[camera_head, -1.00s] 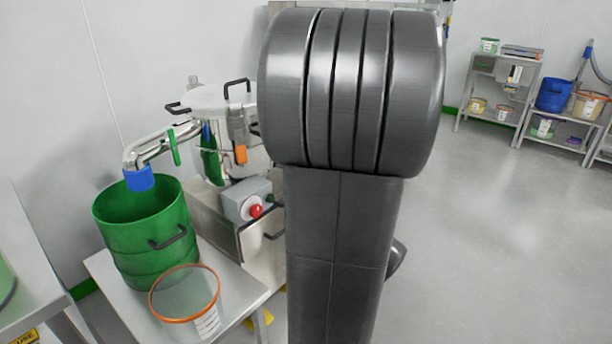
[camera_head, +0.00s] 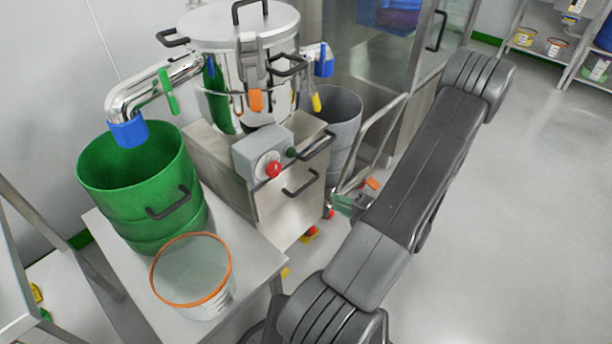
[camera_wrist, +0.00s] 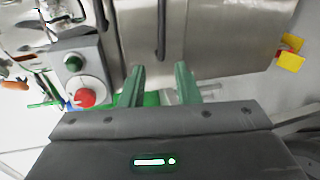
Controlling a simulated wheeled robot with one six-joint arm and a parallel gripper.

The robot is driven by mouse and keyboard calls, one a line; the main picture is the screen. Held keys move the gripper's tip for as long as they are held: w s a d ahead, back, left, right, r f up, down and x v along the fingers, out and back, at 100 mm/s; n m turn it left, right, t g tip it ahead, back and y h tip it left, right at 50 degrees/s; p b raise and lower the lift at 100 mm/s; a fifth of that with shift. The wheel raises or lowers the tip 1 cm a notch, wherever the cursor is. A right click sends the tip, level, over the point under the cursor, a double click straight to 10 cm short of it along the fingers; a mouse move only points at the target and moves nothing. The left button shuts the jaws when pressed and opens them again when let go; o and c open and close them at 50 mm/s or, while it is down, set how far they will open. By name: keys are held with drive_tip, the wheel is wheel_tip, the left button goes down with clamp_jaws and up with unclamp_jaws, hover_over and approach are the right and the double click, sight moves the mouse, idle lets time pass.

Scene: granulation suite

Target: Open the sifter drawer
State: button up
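The sifter (camera_head: 245,60) is a steel vessel on a boxy steel base at the centre of the head view. The base's front panel, seemingly the sifter drawer (camera_head: 277,208), carries a dark handle (camera_head: 300,183) and looks shut. A second dark handle (camera_head: 318,146) sits above it near the control box.
A control box (camera_head: 262,153) with a red button (camera_head: 273,169) juts out beside the handles. A green drum (camera_head: 140,185) and a clear orange-rimmed tub (camera_head: 192,278) stand on a steel table at left. A grey bin (camera_head: 340,125) stands behind. The floor at right is clear.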

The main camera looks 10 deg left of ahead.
sight(308, 186)
drive_tip(key=shift+m+t, duration=0.4)
drive_tip(key=shift+m, duration=0.3)
drive_tip(key=b+x, duration=0.1)
drive_tip(key=x, duration=0.3)
drive_tip(key=b+x, duration=0.1)
drive_tip(key=x, duration=0.4)
drive_tip(key=w+f+b+x, duration=0.1)
drive_tip(key=x, duration=0.4)
drive_tip(key=shift+d, duration=0.3)
clamp_jaws()
